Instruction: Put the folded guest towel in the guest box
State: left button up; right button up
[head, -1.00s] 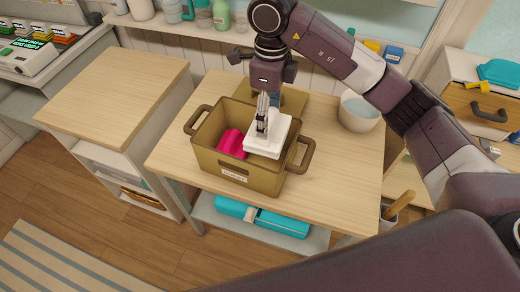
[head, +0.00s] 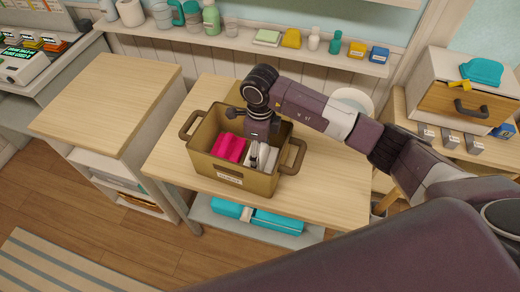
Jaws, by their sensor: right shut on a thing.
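The guest box (head: 207,167) is a brown wicker-coloured box with two side handles and a label on its front, standing on the wooden table. A white folded towel (head: 271,160) is inside the box, on its right side. My right gripper (head: 254,163) reaches down into the box from above and is shut on the white towel. A pink folded cloth (head: 230,147) lies in the box just left of it. The lower part of the towel is hidden by the box's front wall. My left gripper is not in view.
A white bowl (head: 352,99) stands behind my right arm on the table (head: 325,190). A wall shelf (head: 270,50) with bottles and small boxes runs along the back. A drawer unit (head: 470,102) is at the right. The left wooden counter top (head: 110,100) is bare.

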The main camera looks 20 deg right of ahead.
jog(key=o, duration=1.5)
jog(key=shift+f, duration=0.1)
jog(key=shift+c, duration=0.2)
jog(key=shift+r, duration=0.2)
jog(key=shift+w+r, duration=0.1)
jog(key=shift+r, duration=0.2)
notch_tip(320, 180, up, 11)
jog(key=b, duration=0.3)
jog(key=shift+r, duration=0.2)
